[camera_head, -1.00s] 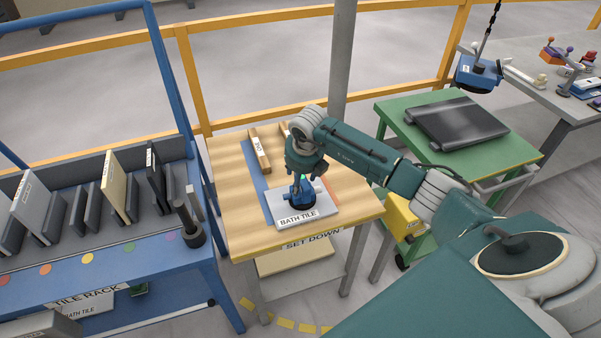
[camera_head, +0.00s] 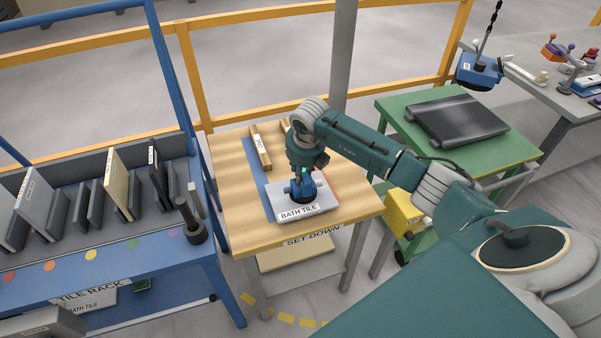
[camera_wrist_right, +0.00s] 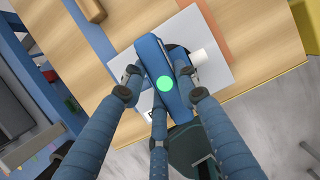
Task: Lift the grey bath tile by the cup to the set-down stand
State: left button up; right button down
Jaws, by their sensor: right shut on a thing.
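The grey bath tile (camera_head: 318,208) lies flat, or very nearly so, over the wooden set-down stand (camera_head: 240,225), its labelled edge facing me; I cannot tell whether it touches the top. A blue suction cup tool (camera_head: 303,192) sits on the tile. My right gripper (camera_head: 304,176) is above it, shut on the cup's blue handle. In the right wrist view the fingers close around the blue handle (camera_wrist_right: 163,75), with the pale tile (camera_wrist_right: 215,85) beneath. My left gripper is not in view.
Wooden strips (camera_head: 261,150) and a blue strip lie on the stand. The blue tile rack (camera_head: 120,260) with several upright tiles is at the left. A green cart (camera_head: 500,155) stands at the right. A blue tool (camera_head: 478,72) hangs from a cable at upper right.

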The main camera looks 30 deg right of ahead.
notch_tip(320, 180, up, 13)
jog(key=p, duration=0.7)
jog(key=shift+p, duration=0.3)
dwell(0.7)
jog(key=shift+w, duration=0.15)
jog(key=w+b, duration=0.1)
jog(key=w, duration=0.1)
jog(key=w+d+b, duration=0.1)
jog(key=w+b, duration=0.1)
jog(key=w, duration=0.1)
jog(key=shift+d+b, duration=0.15)
jog(key=shift+b, duration=0.15)
jog(key=shift+w+d+b, duration=0.2)
jog(key=shift+w+b, duration=0.4)
jog(key=shift+w, duration=0.25)
jog(key=shift+w+d+b, duration=0.2)
jog(key=shift+w+b, duration=0.4)
jog(key=shift+w, duration=0.2)
jog(key=shift+w+d+b, duration=0.2)
jog(key=shift+w+b, duration=0.4)
jog(key=shift+w, duration=0.25)
